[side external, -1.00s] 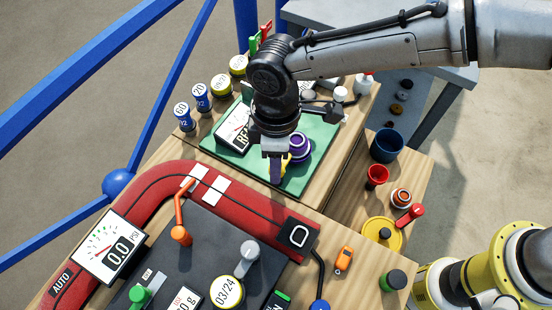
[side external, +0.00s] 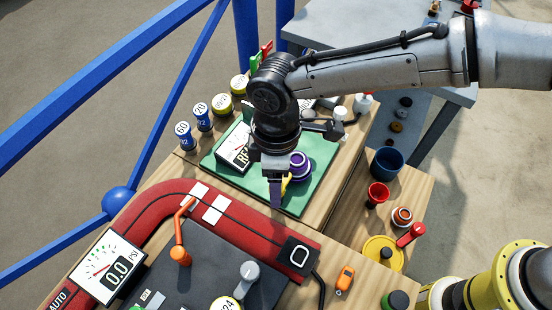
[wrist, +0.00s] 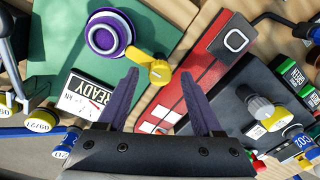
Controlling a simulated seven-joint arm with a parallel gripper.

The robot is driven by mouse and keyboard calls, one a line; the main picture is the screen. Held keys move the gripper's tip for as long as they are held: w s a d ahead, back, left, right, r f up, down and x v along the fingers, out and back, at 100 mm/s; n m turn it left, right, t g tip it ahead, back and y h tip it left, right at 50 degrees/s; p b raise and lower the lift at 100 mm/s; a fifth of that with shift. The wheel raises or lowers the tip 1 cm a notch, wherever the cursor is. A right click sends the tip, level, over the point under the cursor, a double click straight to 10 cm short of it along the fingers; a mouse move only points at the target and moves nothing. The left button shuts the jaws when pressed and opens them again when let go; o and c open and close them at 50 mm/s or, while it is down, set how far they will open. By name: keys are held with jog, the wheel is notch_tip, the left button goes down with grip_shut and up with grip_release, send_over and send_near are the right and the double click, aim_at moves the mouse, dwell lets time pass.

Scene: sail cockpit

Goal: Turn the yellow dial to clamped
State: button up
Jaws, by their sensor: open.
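The yellow dial (wrist: 157,70) is a small yellow lever-like piece beside a purple and white round knob (wrist: 108,35) on the green board (wrist: 60,50). In the side external view the purple knob (side external: 299,164) shows right of my gripper (side external: 275,190), and only a sliver of the yellow dial (side external: 286,184) shows behind the fingers. In the wrist view my gripper (wrist: 158,100) is open, with its two purple fingers apart and nothing between them. The yellow dial lies just beyond the fingertips. Its marking is not readable. A gauge display reading READY (wrist: 88,92) stands on the board.
A red curved band (side external: 150,208) with a black-framed pad (side external: 299,256) runs in front of the green board. An orange lever (side external: 180,240) and a grey knob (side external: 249,272) stand on the dark panel. Cups and small parts sit at right. Labelled cylinders (side external: 203,117) stand at back left.

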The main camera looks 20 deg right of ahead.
notch_tip(320, 180, up, 13)
jog(key=shift+w+r, duration=0.15)
jog(key=shift+w, duration=0.05)
dwell(0.6)
